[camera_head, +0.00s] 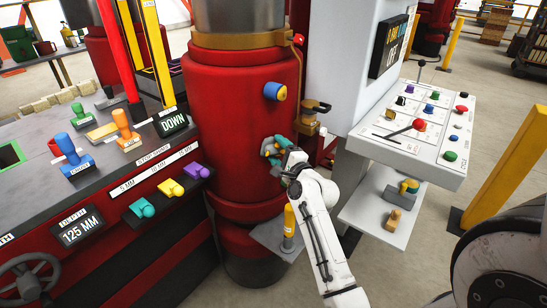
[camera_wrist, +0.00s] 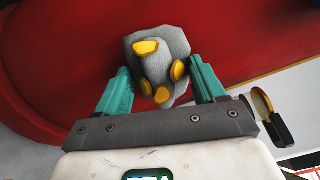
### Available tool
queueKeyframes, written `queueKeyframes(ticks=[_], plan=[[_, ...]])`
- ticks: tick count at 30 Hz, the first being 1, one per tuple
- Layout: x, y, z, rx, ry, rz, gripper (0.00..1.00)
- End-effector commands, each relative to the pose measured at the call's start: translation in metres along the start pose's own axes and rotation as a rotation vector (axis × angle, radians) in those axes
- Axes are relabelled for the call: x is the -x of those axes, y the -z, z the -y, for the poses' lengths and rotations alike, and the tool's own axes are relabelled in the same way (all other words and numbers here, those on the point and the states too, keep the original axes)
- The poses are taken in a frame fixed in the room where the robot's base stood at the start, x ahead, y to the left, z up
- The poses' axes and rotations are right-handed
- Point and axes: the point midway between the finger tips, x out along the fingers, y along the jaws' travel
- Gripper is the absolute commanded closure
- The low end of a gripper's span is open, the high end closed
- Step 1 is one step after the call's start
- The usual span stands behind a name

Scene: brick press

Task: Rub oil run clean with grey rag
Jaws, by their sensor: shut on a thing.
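My gripper (camera_head: 274,150) is in front of the red press cylinder (camera_head: 225,115), at its right side in the head view. In the wrist view, its two teal fingers (camera_wrist: 160,75) are shut on the grey rag (camera_wrist: 158,55), a bunched grey lump with several yellow patches. The rag is close to the red surface, and I cannot tell if it touches. In the head view the rag is small and mostly hidden by the fingers. I cannot make out the oil run in either view; the rag and gripper may cover it.
A blue and yellow knob (camera_head: 275,91) juts from the cylinder above my gripper. A brass fitting (camera_head: 309,118) is just right. A yellow-topped cylinder (camera_head: 289,221) stands on a small shelf below. The control panel (camera_head: 428,128) is to the right, the stamp bench (camera_head: 95,150) to the left.

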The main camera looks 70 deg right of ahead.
Motion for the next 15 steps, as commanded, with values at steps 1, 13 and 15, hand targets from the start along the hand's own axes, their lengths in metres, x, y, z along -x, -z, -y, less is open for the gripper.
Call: queueKeyframes(ticks=[1,13,15], plan=[[0.000,0.006,-0.001,0.000,0.004,-0.003,0.55],[-0.001,0.020,0.007,-0.001,-0.001,-0.001,0.55],[-0.001,0.020,0.006,-0.001,-0.001,-0.002,0.55]])
